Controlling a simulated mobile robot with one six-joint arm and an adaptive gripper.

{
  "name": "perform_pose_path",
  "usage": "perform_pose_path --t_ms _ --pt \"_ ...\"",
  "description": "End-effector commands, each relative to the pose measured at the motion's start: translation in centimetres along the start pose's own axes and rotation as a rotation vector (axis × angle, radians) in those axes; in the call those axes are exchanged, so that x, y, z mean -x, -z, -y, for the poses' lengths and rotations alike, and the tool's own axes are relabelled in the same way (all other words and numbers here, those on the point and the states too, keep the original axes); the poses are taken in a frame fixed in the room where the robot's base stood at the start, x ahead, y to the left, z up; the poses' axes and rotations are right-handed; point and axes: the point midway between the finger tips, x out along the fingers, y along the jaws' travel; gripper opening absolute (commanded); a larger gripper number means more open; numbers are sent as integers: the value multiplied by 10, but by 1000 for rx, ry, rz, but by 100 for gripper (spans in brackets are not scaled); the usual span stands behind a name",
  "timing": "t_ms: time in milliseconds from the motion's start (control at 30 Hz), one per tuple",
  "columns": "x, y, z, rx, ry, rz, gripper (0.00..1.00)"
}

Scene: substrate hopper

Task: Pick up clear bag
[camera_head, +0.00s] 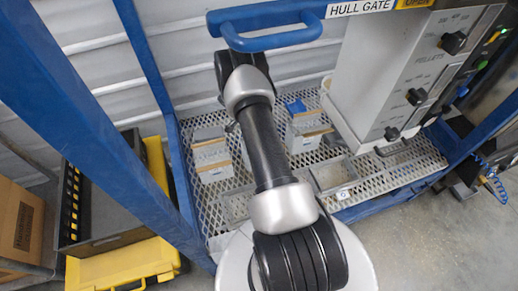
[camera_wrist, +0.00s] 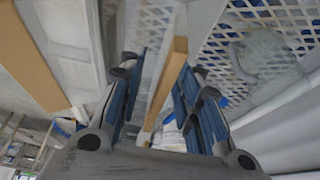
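Pale, boxy packs with tan bands, which may be the clear bags, stand on the white mesh shelf in the head view: one pack (camera_head: 211,150) left of my forearm, another pack (camera_head: 304,138) right of it. I cannot tell for sure which is the clear bag. My gripper is hidden behind my arm in the head view. In the wrist view my gripper (camera_wrist: 163,72) is open, its blue-padded fingers apart. A tan strip (camera_wrist: 172,72) and a pale, see-through surface show between and beyond the fingers; I cannot tell whether they touch.
The mesh shelf (camera_head: 375,178) sits in a blue frame (camera_head: 95,110). A grey control box (camera_head: 395,70) overhangs it at right. A blue handle (camera_head: 270,40) crosses above my wrist. Shallow clear trays (camera_head: 332,176) line the front. A yellow case (camera_head: 125,266) lies left.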

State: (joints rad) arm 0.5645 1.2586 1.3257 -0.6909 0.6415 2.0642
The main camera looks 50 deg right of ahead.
Motion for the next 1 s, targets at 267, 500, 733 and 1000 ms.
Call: perform_pose_path --t_ms 267,500,733,1000 --pt "-2 -1 0 0 0 0 32" --pt "-3 -1 0 0 0 0 32" --pt "-3 -1 0 0 0 0 32" --pt "-3 -1 0 0 0 0 20"
